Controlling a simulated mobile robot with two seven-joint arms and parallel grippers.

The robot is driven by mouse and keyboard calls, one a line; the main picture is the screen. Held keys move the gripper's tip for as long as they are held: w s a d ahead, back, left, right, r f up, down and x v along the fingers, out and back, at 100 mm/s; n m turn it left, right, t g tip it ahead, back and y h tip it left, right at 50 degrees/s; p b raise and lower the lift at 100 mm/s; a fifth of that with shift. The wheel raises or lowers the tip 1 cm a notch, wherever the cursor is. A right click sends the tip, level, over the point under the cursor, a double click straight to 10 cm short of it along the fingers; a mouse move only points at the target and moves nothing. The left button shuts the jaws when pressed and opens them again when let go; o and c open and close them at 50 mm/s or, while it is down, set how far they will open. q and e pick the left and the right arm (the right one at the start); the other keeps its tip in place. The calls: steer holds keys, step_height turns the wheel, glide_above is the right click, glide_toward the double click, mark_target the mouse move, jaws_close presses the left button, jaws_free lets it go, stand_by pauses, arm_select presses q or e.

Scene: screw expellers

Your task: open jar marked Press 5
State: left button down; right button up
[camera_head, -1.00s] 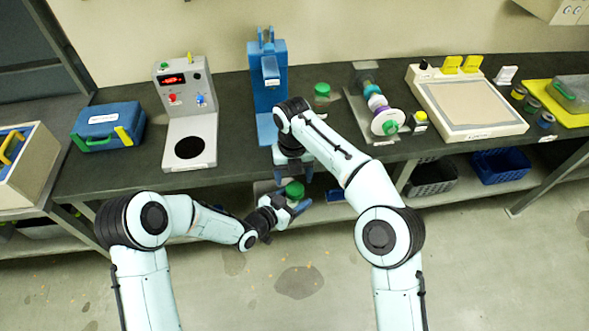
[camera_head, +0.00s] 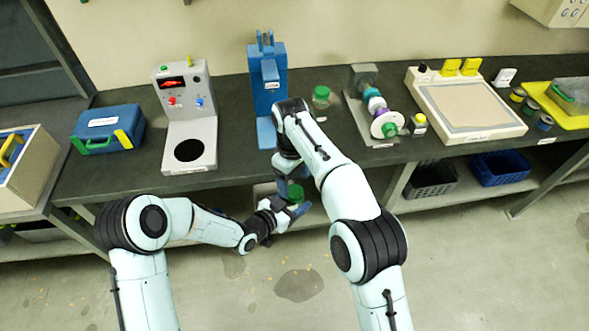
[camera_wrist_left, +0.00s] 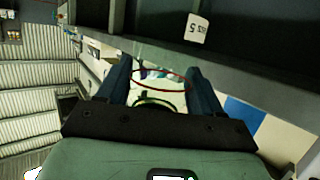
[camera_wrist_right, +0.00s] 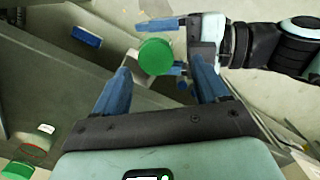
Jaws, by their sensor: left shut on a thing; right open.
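A jar with a green lid (camera_head: 296,193) is held below the front edge of the bench. My left gripper (camera_head: 286,213) is shut around its clear body, which shows between the fingers in the left wrist view (camera_wrist_left: 158,92). My right gripper (camera_wrist_right: 161,78) is open. In the right wrist view the green lid (camera_wrist_right: 155,57) lies ahead, between and beyond its fingertips, with no clear contact. In the head view the right gripper is just above the lid, partly hidden by its own wrist. A white tag (camera_wrist_left: 197,28) ending in "5" is on a dark edge.
Another green-lidded jar (camera_head: 321,96) stands on the bench (camera_head: 235,120), right of a blue press (camera_head: 268,85). A grey device with buttons (camera_head: 187,110) and a blue case (camera_head: 108,127) stand left. A screw-like machine (camera_head: 377,105) stands right. Lower-shelf bins (camera_head: 498,167) are at right.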

mark_target(295, 191)
steer(key=m, duration=0.2)
steer(key=r+m, duration=0.1)
steer(key=m, duration=0.4)
steer(key=shift+w+r, duration=0.1)
steer(key=shift+r, duration=0.2)
steer(key=m, duration=0.2)
steer(key=r+m, duration=0.1)
steer(key=m, duration=0.2)
steer(key=shift+w+r+t, duration=0.1)
steer(key=shift+w+t, duration=0.05)
steer(key=shift+t, duration=0.15)
steer(key=shift+m, duration=0.4)
steer(key=shift+d+f, duration=0.1)
steer(key=shift+f, duration=3.9)
steer(key=c, duration=1.1)
steer(key=n, duration=0.5)
steer(key=shift+r, duration=0.2)
